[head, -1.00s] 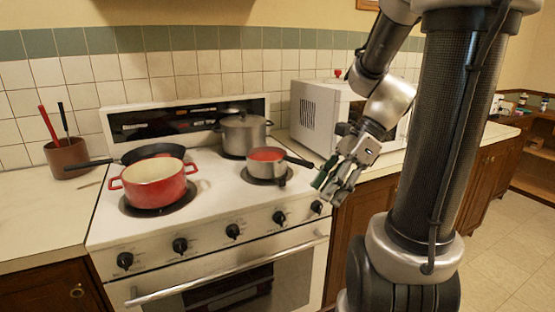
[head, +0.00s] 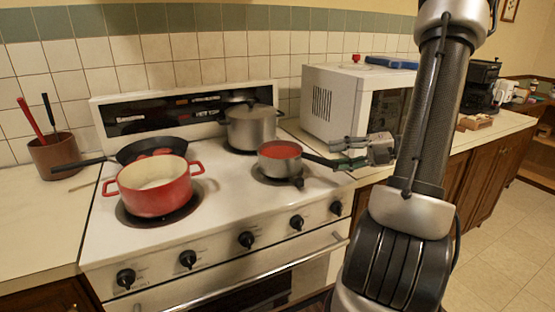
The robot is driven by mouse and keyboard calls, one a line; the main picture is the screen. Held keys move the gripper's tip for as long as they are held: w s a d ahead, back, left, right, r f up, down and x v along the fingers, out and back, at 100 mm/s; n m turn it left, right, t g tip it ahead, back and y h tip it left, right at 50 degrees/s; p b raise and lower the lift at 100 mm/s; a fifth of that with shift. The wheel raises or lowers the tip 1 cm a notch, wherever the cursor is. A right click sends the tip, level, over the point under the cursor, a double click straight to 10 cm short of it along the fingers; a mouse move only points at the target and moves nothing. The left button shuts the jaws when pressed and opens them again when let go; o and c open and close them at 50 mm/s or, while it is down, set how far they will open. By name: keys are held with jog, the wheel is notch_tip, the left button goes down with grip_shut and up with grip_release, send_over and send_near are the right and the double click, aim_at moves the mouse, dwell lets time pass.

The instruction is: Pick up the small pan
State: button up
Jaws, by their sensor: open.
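The small pan (head: 281,162) is a grey metal saucepan with red contents. It sits on the front right burner of the stove, and its dark handle (head: 318,159) points right toward the counter. My gripper (head: 340,152) is open at the outer end of the handle, with its fingers pointing left along it. The fingers overlap the handle's end in the picture; I cannot tell whether they touch it. My column hides part of my arm.
A red pot (head: 153,198) stands on the front left burner, with a black skillet (head: 125,155) behind it. A lidded grey pot (head: 251,128) stands behind the small pan. A microwave (head: 325,105) is close behind my gripper. Stove knobs (head: 297,222) line the front.

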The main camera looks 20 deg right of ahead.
aim_at(311, 157)
jog(key=x, duration=0.8)
jog(key=shift+w+d+r, duration=0.15)
jog(key=shift+w+r, duration=0.05)
jog(key=shift+w, duration=0.2)
jog(key=shift+c, duration=0.4)
grip_shut()
